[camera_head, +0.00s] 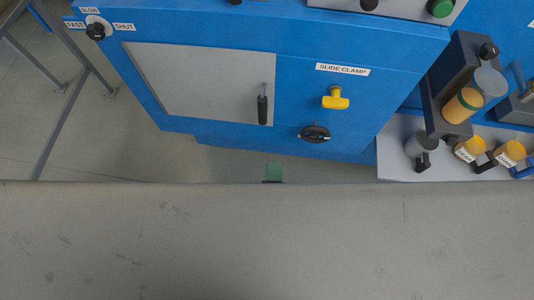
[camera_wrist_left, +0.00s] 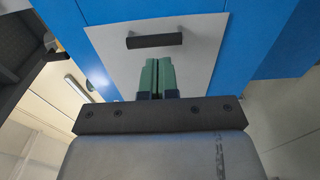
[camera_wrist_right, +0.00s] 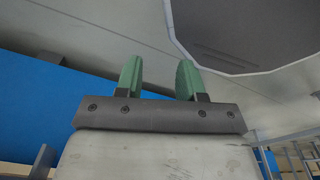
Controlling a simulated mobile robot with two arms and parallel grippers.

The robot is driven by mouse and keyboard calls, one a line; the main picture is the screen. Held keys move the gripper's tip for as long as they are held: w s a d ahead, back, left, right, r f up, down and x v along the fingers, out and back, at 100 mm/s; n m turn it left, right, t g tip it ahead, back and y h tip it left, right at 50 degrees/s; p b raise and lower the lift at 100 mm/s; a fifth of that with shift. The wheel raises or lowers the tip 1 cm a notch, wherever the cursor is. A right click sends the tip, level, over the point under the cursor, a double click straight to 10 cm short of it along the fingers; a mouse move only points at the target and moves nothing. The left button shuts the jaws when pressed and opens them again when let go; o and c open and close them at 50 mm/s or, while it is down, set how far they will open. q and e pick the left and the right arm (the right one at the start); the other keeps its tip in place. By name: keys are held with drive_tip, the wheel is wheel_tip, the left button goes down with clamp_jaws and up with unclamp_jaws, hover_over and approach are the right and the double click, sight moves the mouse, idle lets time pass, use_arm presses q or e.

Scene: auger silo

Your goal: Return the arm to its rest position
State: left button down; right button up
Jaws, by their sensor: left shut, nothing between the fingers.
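My left gripper (camera_wrist_left: 158,76) shows in the left wrist view with its two green fingers together and nothing between them. Only a small green fingertip of it (camera_head: 273,172) shows in the head view, just past the edge of a grey surface. It is apart from the blue machine's grey door (camera_head: 200,82). The door's black handle (camera_head: 262,104) also shows in the left wrist view (camera_wrist_left: 154,40), beyond the fingers. My right gripper (camera_wrist_right: 157,80) shows only in the right wrist view, its green fingers spread apart with nothing between them.
The blue machine carries a yellow slide clamp knob (camera_head: 335,98), a black knob (camera_head: 315,134) and a fast/slow/shut dial (camera_head: 96,30). At right, a pale shelf (camera_head: 395,160) holds several yellow and grey cups. Metal legs (camera_head: 62,105) stand at left. Some floor is clear before the machine.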

use_arm(q)
drive_tip(key=shift+s+d+f, duration=0.1)
drive_tip(key=shift+s+d, duration=0.1)
drive_tip(key=shift+s, duration=0.05)
drive_tip(key=s+a+f+m+g+h, duration=0.1)
drive_tip(key=s+a+f+m+g, duration=0.2)
drive_tip(key=f+m, duration=0.35)
drive_tip(key=s+a+f+m+g+h, duration=0.1)
drive_tip(key=s+a+f+m+g, duration=0.15)
drive_tip(key=f, duration=0.75)
drive_tip(key=s+a+f+m+g+h, duration=0.1)
drive_tip(key=s+a+f+m+g, duration=0.3)
drive_tip(key=f, duration=0.5)
drive_tip(key=s+a+f+m+g+y, duration=0.2)
drive_tip(key=s+a+f, duration=0.3)
drive_tip(key=a, duration=0.3)
drive_tip(key=s+a+f+m+g+y, duration=0.2)
drive_tip(key=s+a+f+m+g, duration=0.2)
drive_tip(key=s+a, duration=0.4)
wheel_tip(320, 180, down, 2)
drive_tip(key=shift+f+m+g, duration=0.25)
drive_tip(key=shift+m+g, duration=0.05)
drive_tip(key=shift+g, duration=0.45)
drive_tip(key=shift+s, duration=0.1)
